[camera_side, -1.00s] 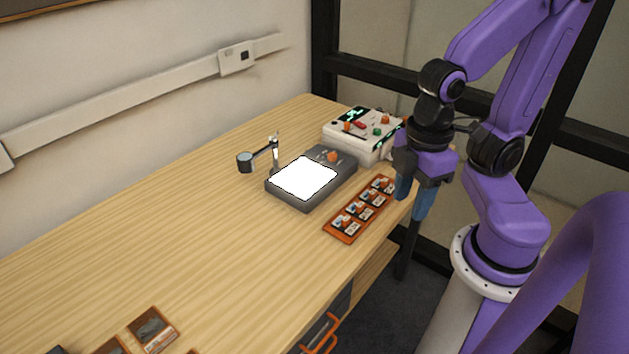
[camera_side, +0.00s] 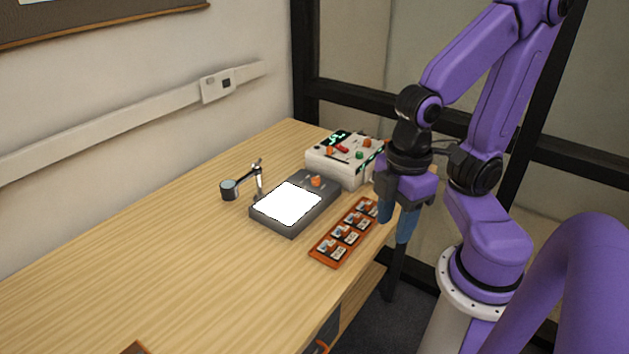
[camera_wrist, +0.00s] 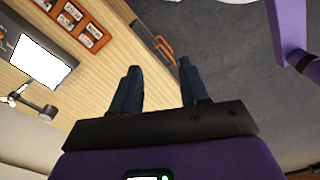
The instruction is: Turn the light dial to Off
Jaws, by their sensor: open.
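A dark grey light box (camera_side: 262,222) with a bright white lit panel (camera_side: 288,203) lies on the table. An orange dial (camera_side: 316,181) sits on its back strip; its exact setting is too small to read. The light box also shows at the left of the wrist view (camera_wrist: 68,79), its panel lit. My gripper (camera_side: 398,226) hangs at the table's right edge, to the right of the light box and apart from it. In the wrist view its two dark fingers (camera_wrist: 158,80) are spread, with nothing between them.
A white control box (camera_side: 335,170) with coloured knobs and a green display stands behind the light box. An orange tray (camera_side: 325,262) of small slides lies between the light box and my gripper. A magnifier on an arm (camera_side: 230,189) stands at left.

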